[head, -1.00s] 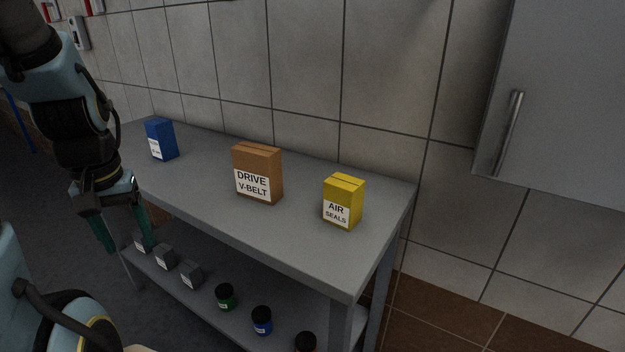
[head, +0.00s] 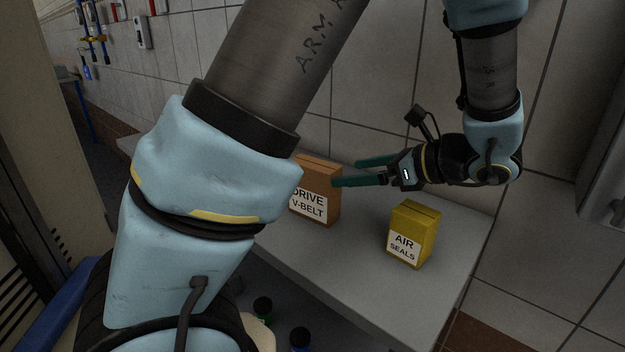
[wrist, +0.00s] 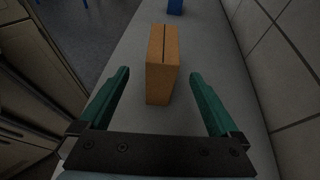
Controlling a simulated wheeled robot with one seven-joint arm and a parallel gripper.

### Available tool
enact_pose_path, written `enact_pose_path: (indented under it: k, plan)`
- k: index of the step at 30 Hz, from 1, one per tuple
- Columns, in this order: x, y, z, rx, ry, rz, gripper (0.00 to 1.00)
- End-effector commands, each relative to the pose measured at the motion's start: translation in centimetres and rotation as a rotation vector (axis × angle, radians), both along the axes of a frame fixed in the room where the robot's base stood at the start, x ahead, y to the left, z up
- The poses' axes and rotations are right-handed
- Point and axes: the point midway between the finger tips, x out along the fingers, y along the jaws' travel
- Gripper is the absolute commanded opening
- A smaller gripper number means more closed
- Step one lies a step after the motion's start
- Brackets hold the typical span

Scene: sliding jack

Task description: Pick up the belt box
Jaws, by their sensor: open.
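The belt box (head: 318,190) is an orange-brown carton with a white label reading "DRIVE V-BELT". It stands upright on the grey table, its left part hidden behind my arm in the head view. In the wrist view the box (wrist: 161,70) stands ahead, between the lines of the two fingers. My gripper (head: 345,173) has green fingers that are open and empty. It comes in level from the right, with the fingertips close to the box's right side. In the wrist view the gripper (wrist: 158,82) shows its fingers spread wider than the box; I cannot tell whether they touch it.
A yellow "AIR SEALS" box (head: 413,235) stands on the table (head: 350,275) to the right, below my forearm. A blue box (wrist: 175,6) stands farther along in the wrist view. The tiled wall (head: 350,120) runs close behind. Small jars (head: 300,338) sit on the lower shelf.

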Motion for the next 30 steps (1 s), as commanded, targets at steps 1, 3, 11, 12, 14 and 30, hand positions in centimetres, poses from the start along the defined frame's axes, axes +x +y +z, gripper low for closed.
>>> enact_pose_path:
  k: [1, 3, 11, 12, 14, 30]
  plan:
    - [0.0, -0.2, 0.0, 0.009, -0.002, -0.010, 0.97]
    - [0.5, 0.2, -0.1, 0.016, -0.005, -0.015, 0.97]
    - [2.8, 3.0, -1.6, 0.015, -0.005, -0.013, 0.97]
    - [3.0, 3.2, -1.7, 0.014, -0.004, -0.014, 0.97]
    - [3.2, 3.4, -1.9, 0.014, -0.004, -0.014, 0.97]
    - [6.3, 7.4, -3.9, 0.012, -0.003, -0.013, 0.97]
